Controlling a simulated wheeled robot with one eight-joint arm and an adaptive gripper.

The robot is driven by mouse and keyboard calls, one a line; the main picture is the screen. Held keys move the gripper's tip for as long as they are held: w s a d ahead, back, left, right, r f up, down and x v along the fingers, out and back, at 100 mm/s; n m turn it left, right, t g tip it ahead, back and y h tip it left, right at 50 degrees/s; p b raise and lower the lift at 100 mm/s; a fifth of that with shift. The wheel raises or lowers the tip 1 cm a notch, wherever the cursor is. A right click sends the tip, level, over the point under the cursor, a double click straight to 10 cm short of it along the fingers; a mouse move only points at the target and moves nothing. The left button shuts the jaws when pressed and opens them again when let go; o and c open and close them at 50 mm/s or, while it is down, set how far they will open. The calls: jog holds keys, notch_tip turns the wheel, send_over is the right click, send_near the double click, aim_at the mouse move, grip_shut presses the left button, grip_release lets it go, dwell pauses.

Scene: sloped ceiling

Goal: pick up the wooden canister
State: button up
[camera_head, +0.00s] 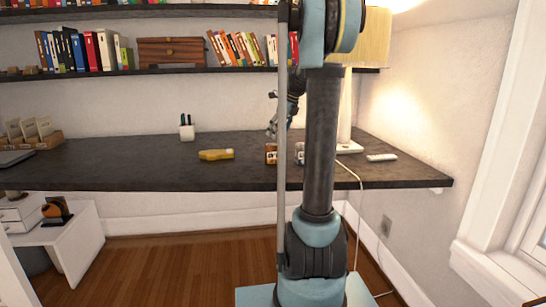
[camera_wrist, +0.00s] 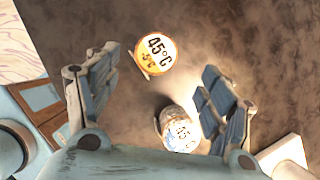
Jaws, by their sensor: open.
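Two small round canisters stand close together on the dark desk (camera_head: 120,165). One is orange-brown (camera_head: 271,154); the other (camera_head: 299,153) is partly hidden behind my arm. I cannot tell for certain which is the wooden one. My gripper (camera_wrist: 158,75) is open and points down over them, its fingers to either side, with nothing held. In the head view, my gripper (camera_head: 272,128) is just above the orange-brown canister.
A yellow bottle (camera_head: 216,154) lies left of the canisters, with a pen cup (camera_head: 187,128) behind it. A lamp (camera_head: 346,110) and a white remote-like object (camera_head: 381,157) are on the right. A shelf with books (camera_head: 85,50) and a wooden box (camera_head: 171,52) runs above.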

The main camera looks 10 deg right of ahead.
aim_at(272, 145)
jog(key=x, duration=0.7)
jog(key=shift+a+r, duration=0.1)
jog(key=shift+x, duration=2.95)
jog(key=shift+s, duration=0.15)
jog(key=c, duration=1.2)
